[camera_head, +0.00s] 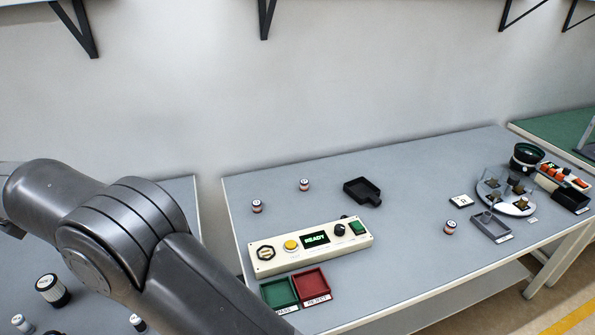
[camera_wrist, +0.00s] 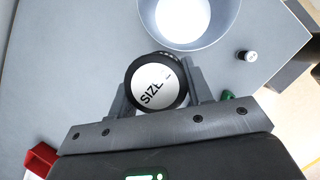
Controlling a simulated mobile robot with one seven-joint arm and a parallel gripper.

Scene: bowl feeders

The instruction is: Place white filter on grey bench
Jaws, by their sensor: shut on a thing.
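My gripper (camera_wrist: 158,84) is shut on a round thing (camera_wrist: 157,88) with a white face lettered "SIZE" and a black ridged rim, seen end-on in the wrist view. I cannot tell for sure whether it is the white filter. It is held over a grey bench surface (camera_wrist: 60,60); its height above it is unclear. In the head view my gripper is hidden or out of frame. The grey bench (camera_head: 410,165) there is long, with a second grey bench (camera_head: 183,190) at left. A white-and-black cylinder (camera_head: 52,289) stands on the left one.
A grey bowl (camera_wrist: 232,14) with a white disc inside is just beyond the held thing. A small cylinder (camera_wrist: 247,56) and a red bin (camera_wrist: 40,160) lie to the sides. A control panel (camera_head: 312,247) sits on the long bench; its middle right is mostly clear.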

